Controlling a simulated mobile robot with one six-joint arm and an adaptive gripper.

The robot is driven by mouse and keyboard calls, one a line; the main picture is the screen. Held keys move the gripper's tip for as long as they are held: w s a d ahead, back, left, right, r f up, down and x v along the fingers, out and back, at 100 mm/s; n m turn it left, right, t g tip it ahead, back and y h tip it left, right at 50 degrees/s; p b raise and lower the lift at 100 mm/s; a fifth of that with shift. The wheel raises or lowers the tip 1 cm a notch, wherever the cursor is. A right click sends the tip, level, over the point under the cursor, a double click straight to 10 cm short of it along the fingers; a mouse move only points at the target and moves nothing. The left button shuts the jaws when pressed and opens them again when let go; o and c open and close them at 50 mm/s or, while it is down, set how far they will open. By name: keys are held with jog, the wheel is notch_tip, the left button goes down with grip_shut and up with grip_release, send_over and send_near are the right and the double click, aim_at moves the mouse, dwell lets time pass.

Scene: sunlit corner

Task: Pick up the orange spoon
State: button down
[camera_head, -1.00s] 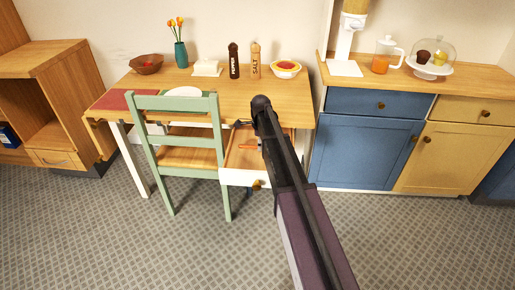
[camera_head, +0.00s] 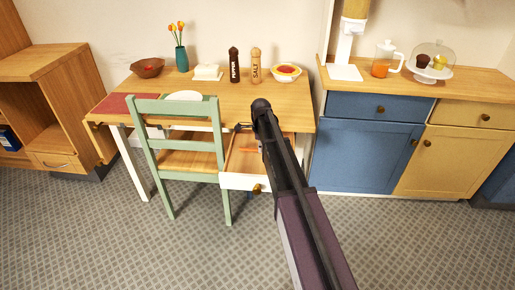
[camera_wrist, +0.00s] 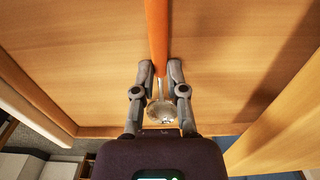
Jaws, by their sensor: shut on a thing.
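The orange spoon shows in the wrist view, with an orange handle (camera_wrist: 157,38) running up to the top edge and a shiny metal bowl nearer my wrist. My gripper (camera_wrist: 160,68) is shut on the spoon, with one finger on each side near where the handle meets the metal. The wooden drawer floor (camera_wrist: 85,60) lies behind the spoon; I cannot tell how far the spoon is above it. In the head view, the open drawer (camera_head: 238,181) is under the table, and my arm hides much of its right side and most of the gripper.
The table (camera_head: 220,98) holds a pepper mill (camera_head: 234,65), a salt mill (camera_head: 255,66), bowls, a vase (camera_head: 181,58) and a butter dish (camera_head: 207,72). A green chair (camera_head: 183,105) stands just left of the drawer. Blue cabinets (camera_head: 365,150) are to the right. The front floor is clear.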

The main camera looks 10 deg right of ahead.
notch_tip(320, 180, up, 10)
jog(key=p, duration=0.9)
jog(key=shift+f, duration=0.2)
dwell(0.4)
jog(key=shift+s, duration=0.1)
